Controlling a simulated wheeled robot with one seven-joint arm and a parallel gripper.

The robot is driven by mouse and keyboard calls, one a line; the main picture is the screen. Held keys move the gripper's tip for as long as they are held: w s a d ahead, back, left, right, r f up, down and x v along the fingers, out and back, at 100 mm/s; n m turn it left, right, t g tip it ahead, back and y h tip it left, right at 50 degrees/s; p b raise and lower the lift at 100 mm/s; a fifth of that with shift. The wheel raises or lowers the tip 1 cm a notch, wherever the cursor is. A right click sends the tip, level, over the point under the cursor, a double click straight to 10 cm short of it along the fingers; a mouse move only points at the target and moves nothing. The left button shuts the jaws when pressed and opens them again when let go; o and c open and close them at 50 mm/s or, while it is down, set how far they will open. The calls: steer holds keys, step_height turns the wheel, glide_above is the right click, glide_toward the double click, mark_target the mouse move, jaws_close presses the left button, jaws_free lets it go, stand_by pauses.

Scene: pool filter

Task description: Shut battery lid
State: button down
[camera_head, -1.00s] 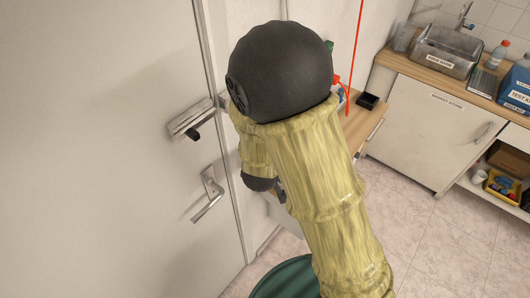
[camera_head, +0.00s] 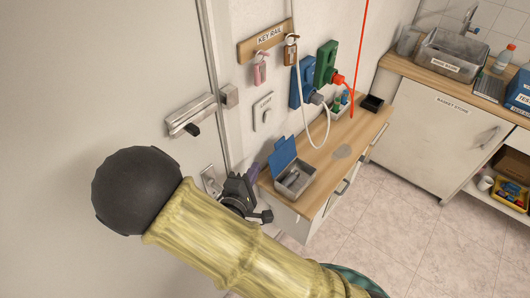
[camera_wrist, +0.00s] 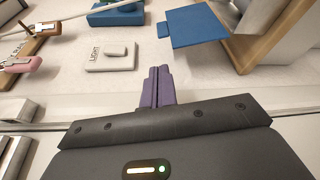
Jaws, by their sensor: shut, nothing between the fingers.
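The battery box is a small metal box (camera_head: 295,180) on the wooden counter, with something grey and dark inside. Its blue lid (camera_head: 283,154) stands raised at the box's back left. In the wrist view the blue lid (camera_wrist: 198,26) is ahead and to the right of my gripper (camera_wrist: 157,72). My gripper's purple fingers are together and empty. In the head view my gripper (camera_head: 253,172) is left of the box, near the door edge, and apart from the lid.
A light switch (camera_head: 263,113) and key rail (camera_head: 265,41) are on the wall. Blue (camera_head: 303,82) and green (camera_head: 326,63) plug units with cables hang above the wooden counter (camera_head: 338,163). A door handle (camera_head: 211,181) is close to my gripper. A small black tray (camera_head: 372,103) sits at the back.

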mark_target(282, 154)
steer(key=r+p+x, duration=0.1)
steer(key=p+x, duration=0.1)
steer(key=x, duration=0.8)
steer(key=shift+f, duration=0.5)
